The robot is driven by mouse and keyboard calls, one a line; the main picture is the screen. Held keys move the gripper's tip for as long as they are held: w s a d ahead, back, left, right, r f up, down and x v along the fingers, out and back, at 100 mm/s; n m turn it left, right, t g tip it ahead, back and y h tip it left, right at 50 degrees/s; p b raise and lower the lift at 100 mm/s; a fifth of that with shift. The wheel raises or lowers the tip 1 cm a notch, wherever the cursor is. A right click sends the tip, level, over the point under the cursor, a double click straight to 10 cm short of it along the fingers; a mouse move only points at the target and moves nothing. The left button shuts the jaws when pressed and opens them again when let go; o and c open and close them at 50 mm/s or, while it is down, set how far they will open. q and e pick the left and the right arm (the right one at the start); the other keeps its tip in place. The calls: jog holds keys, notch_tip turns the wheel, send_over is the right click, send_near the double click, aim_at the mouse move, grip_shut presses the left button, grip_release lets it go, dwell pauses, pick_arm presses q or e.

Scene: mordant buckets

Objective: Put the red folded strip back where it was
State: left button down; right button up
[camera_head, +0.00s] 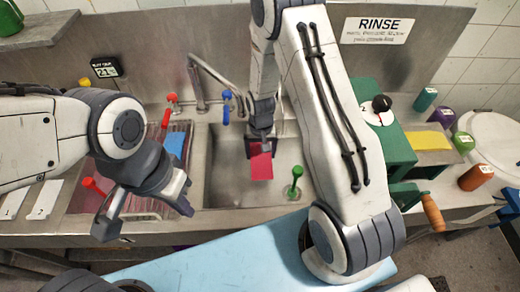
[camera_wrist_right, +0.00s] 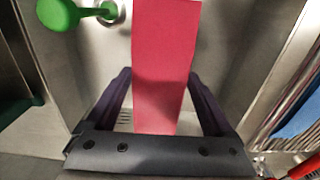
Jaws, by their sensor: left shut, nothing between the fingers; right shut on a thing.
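The red folded strip (camera_head: 261,165) hangs from my right gripper (camera_head: 259,142), over the sink basin (camera_head: 228,180). My right gripper is shut on it. In the right wrist view the strip (camera_wrist_right: 163,60) runs between the two dark fingers, away from the camera. My left gripper (camera_head: 145,210) is shut and empty, in front of the drainboard at the left, apart from the strip. A blue strip (camera_head: 174,145) lies on the drainboard (camera_head: 150,205), partly hidden by my left arm.
The faucet (camera_head: 205,70) arches behind the basin, with red (camera_head: 167,110) and blue (camera_head: 226,112) taps. A green machine (camera_head: 388,130) and several spools stand at the right. Cards numbered 1 and 2 lie at the left.

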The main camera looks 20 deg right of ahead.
jog(key=shift+r+p, duration=0.8)
jog(key=shift+r, duration=0.6)
jog(key=shift+f, duration=0.1)
